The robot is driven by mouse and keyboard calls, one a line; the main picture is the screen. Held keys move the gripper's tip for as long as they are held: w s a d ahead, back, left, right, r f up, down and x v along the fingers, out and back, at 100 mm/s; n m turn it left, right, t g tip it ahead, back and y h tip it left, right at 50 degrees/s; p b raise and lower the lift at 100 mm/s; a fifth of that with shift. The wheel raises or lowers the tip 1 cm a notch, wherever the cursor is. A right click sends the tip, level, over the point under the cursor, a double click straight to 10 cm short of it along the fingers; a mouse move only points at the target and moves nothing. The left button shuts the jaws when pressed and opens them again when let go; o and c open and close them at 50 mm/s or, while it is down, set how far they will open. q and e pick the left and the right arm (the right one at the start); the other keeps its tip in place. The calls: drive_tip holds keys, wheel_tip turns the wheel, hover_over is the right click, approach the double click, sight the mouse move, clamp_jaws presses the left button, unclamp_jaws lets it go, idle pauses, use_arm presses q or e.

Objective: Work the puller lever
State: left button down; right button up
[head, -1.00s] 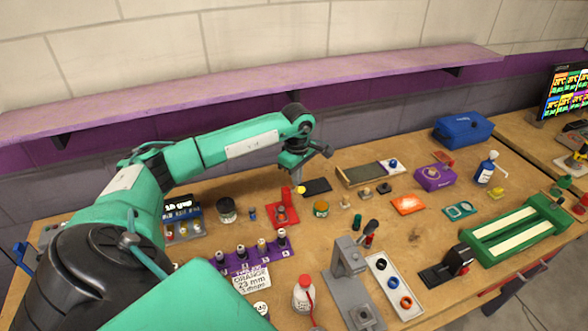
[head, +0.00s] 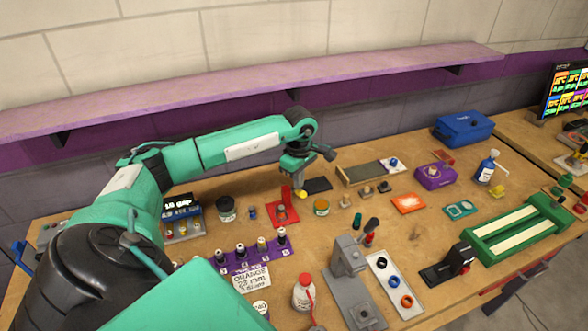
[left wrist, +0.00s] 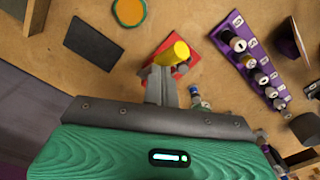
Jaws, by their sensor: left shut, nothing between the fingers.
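A small red fixture (head: 281,213) with a red upright stands mid-table. A yellow cylindrical handle (head: 301,193) shows beside the upright, and I take this to be the puller lever. In the left wrist view the yellow handle (left wrist: 173,53) lies over the red base (left wrist: 192,63), just beyond my fingertips. My left gripper (head: 298,180) points down at the handle, shut and empty. In the left wrist view the closed fingers (left wrist: 160,75) reach the near end of the handle; I cannot tell whether they touch it. My right gripper is not in view.
A black pad (head: 318,185) and an orange-topped jar (head: 321,208) are close by. A purple rack (head: 250,258) with several small bottles stands in front. A grey press (head: 349,270) stands front right.

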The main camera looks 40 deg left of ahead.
use_arm(q)
drive_tip(key=shift+s+d+f, duration=0.15)
drive_tip(key=shift+d+f, duration=0.1)
drive_tip(key=shift+d, duration=0.1)
drive_tip(key=shift+r, duration=0.1)
drive_tip(key=shift+w+a+r, duration=0.25)
drive_tip(key=shift+a+r, duration=0.25)
drive_tip(key=shift+r, duration=0.35)
drive_tip(key=w+a+r+p, duration=0.3)
drive_tip(key=a+r, duration=0.3)
drive_tip(key=r, duration=0.5)
drive_tip(key=shift+p, duration=0.75)
idle(0.5)
drive_tip(key=shift+w+a, duration=0.1)
idle(0.5)
